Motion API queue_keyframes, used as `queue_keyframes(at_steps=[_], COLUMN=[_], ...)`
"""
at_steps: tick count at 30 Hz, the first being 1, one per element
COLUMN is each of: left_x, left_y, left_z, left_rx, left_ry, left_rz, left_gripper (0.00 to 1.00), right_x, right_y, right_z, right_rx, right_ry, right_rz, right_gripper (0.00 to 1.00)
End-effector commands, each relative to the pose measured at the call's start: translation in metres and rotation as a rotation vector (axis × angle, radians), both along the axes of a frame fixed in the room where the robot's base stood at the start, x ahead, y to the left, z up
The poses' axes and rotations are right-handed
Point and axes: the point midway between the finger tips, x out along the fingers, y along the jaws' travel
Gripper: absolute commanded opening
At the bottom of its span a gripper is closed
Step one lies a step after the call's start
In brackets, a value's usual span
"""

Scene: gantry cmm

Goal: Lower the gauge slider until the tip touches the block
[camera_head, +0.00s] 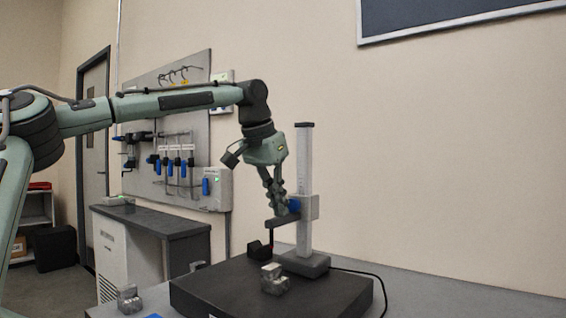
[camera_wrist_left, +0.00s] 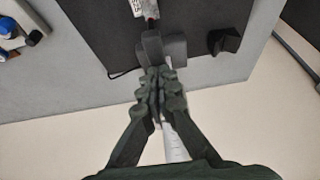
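The height gauge has an upright pale column (camera_head: 304,160) on a grey foot (camera_head: 304,264). Its grey slider (camera_head: 308,207) sits partway up the column, with a blue part (camera_head: 294,206) and a dark arm (camera_head: 283,221) reaching left. A thin stem with a red part (camera_head: 271,241) hangs from the arm, above the metal block (camera_head: 273,281), with a visible gap. My left gripper (camera_head: 280,207) is at the slider, beside the blue part; contact is unclear. In the wrist view its fingers (camera_wrist_left: 158,76) are together. The block (camera_wrist_left: 140,8) shows at the top edge. My right gripper is not in view.
The gauge and block stand on a dark plate (camera_head: 215,290) on a grey table (camera_head: 440,303). A small black object (camera_head: 259,249) is behind the block. Another metal piece (camera_head: 129,299) lies to the left. A cable (camera_head: 375,277) runs off right.

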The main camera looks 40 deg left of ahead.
Motion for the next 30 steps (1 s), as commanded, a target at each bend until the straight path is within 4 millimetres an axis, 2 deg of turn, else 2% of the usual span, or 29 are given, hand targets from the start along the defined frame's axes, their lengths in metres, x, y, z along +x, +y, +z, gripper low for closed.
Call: queue_keyframes(at_steps=[14, 30], left_x=[0.0, 0.0], left_y=[0.0, 0.0], left_z=[-0.023, -0.026], left_rx=[-0.001, 0.0], left_ry=[0.002, 0.0], left_rz=[0.001, 0.001], left_gripper=[0.0, 0.0], right_x=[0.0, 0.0], right_y=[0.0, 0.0], right_z=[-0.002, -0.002], right_rx=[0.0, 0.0], right_ry=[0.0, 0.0], right_rz=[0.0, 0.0], right_gripper=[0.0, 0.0])
